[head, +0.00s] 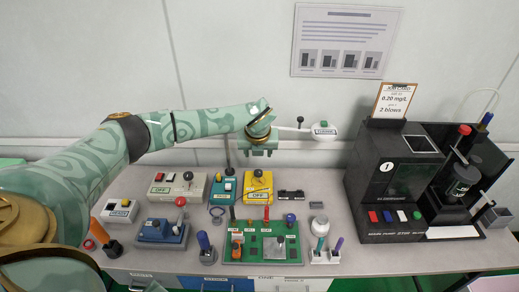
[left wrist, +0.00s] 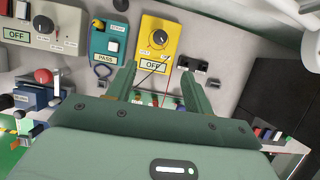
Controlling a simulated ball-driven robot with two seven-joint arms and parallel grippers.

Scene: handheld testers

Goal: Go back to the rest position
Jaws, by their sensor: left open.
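My left gripper (head: 262,151) is at the end of my green patterned arm, which reaches in from the left in the head view. It hangs above the back of the table, over the yellow tester. In the left wrist view the two fingers of the gripper (left wrist: 167,88) are spread apart with nothing between them. The yellow tester (left wrist: 159,44) with a dial and an OFF label lies beyond the fingertips, apart from them. My right gripper is in neither view.
The table (head: 165,270) carries several testers: a grey box (head: 165,193), a teal box (head: 222,190), a blue device (head: 161,232) and a green board (head: 265,248). A tall black machine (head: 385,180) stands at the right. A white-headed lever (head: 322,131) is right of my gripper.

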